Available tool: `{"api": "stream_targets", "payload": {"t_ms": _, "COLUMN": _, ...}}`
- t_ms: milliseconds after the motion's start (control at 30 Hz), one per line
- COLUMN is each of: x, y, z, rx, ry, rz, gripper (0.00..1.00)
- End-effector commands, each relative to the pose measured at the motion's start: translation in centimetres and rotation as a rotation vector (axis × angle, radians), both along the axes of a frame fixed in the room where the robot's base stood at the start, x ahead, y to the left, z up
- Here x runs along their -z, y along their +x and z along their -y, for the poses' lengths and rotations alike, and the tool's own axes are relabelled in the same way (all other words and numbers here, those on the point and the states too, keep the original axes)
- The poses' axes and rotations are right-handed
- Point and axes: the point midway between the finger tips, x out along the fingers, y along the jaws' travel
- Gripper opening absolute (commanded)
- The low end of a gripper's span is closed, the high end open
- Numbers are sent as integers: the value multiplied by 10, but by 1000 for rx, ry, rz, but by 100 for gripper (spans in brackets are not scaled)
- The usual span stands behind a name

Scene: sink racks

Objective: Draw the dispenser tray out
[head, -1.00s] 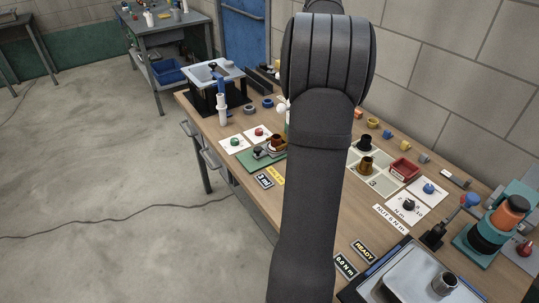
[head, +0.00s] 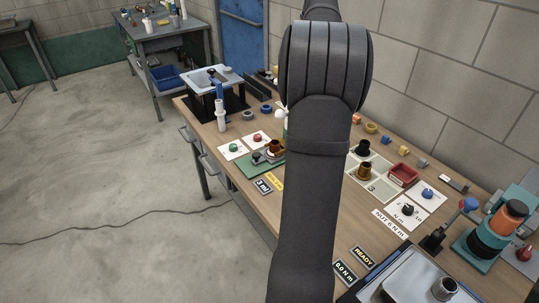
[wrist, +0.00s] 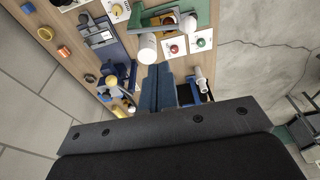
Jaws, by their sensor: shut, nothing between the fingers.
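My gripper (wrist: 166,88) shows in the wrist view as two blue fingers side by side, shut and empty. In the head view my dark arm hides it. No part is clearly recognisable as the dispenser tray. A black stand with a pale, tray-like top (head: 205,79) is at the far left end of the bench in the head view. A white and blue upright cylinder (head: 220,112) stands in front of it. In the wrist view a white cylinder (wrist: 147,50) lies just beyond the fingertips; contact cannot be told.
Cards with a green knob (head: 233,148) and a red knob (head: 258,138) lie near the bench's left edge. A green plate (head: 252,166) carries a small fixture. A red bin (head: 403,174) is right of my arm. Grey handles (head: 208,168) project from the bench front.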

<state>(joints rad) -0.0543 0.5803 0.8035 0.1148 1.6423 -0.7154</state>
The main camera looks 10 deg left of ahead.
Motion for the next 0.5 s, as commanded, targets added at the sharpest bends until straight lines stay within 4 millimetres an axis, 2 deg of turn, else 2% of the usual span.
{"api": "stream_targets", "payload": {"t_ms": 33, "x": 0, "y": 0, "z": 0, "rx": 0, "ry": 0, "rz": 0, "gripper": 2}}
{"api": "stream_targets", "payload": {"t_ms": 167, "x": 6, "y": 0, "z": -6, "rx": -40, "ry": -15, "rz": 4, "gripper": 28}}
{"api": "stream_targets", "payload": {"t_ms": 267, "x": 24, "y": -2, "z": -25, "rx": -172, "ry": -66, "rz": 19, "gripper": 47}}
{"api": "stream_targets", "payload": {"t_ms": 367, "x": 53, "y": -6, "z": -54, "rx": -406, "ry": -155, "rz": 42, "gripper": 50}}
{"api": "stream_targets", "payload": {"t_ms": 500, "x": 99, "y": -20, "z": -100, "rx": -823, "ry": -309, "rz": 72, "gripper": 50}}
